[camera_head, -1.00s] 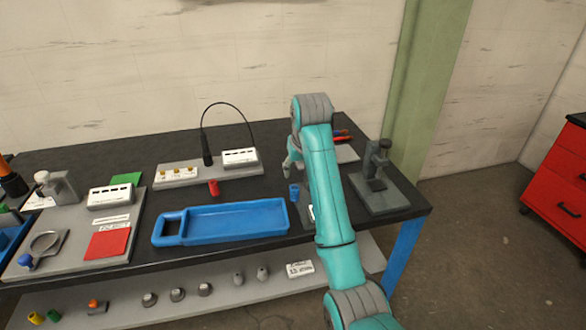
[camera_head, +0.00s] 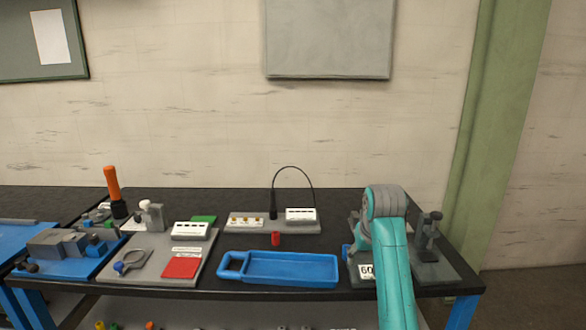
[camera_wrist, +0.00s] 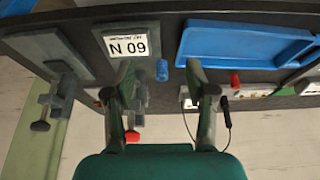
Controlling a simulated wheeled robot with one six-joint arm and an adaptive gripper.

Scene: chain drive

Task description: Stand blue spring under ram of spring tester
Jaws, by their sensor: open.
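The blue spring (camera_wrist: 162,70) stands on the bench in the wrist view, between my fingers in the picture but beyond them. In the head view the blue spring (camera_head: 345,252) shows only partly, at the left edge of my arm. My gripper (camera_wrist: 155,88) is open, with nothing between its fingers. In the head view my arm hides the gripper. The spring tester (camera_head: 428,240) is a dark grey press at the bench's right end, right of my arm. In the wrist view the spring tester (camera_wrist: 58,92) is at the left, and its ram area is hard to make out.
A red cylinder (camera_head: 276,239) stands behind the tray, near a grey rack (camera_head: 240,228) with a black lamp-like stalk. A grey board with a red square (camera_head: 181,267) lies farther left.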

